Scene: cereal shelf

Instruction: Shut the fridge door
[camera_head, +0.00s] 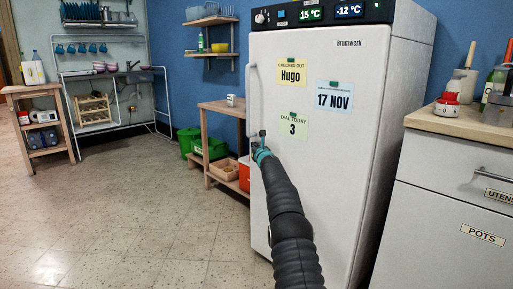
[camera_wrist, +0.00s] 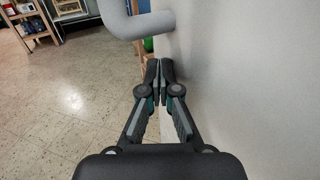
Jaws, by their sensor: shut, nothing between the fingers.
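The white fridge (camera_head: 395,120) stands right of centre in the head view. Its door (camera_head: 335,160) carries paper notes and a vertical grey handle (camera_head: 251,90) near its left edge. The door looks flush or nearly so with the body; I cannot tell if a small gap remains. My gripper (camera_head: 260,136) is at the door's left edge, just below the handle. In the wrist view my gripper (camera_wrist: 161,70) has its fingers together and empty. The handle's lower bend (camera_wrist: 145,22) is ahead of the fingertips, and the door face (camera_wrist: 245,75) is close on the right. Contact is unclear.
A counter (camera_head: 450,125) with drawers stands right of the fridge. A wooden shelf (camera_head: 218,106) with a mug, green bins (camera_head: 190,140) and a red box are behind on the left. The tiled floor (camera_head: 130,210) at left is clear.

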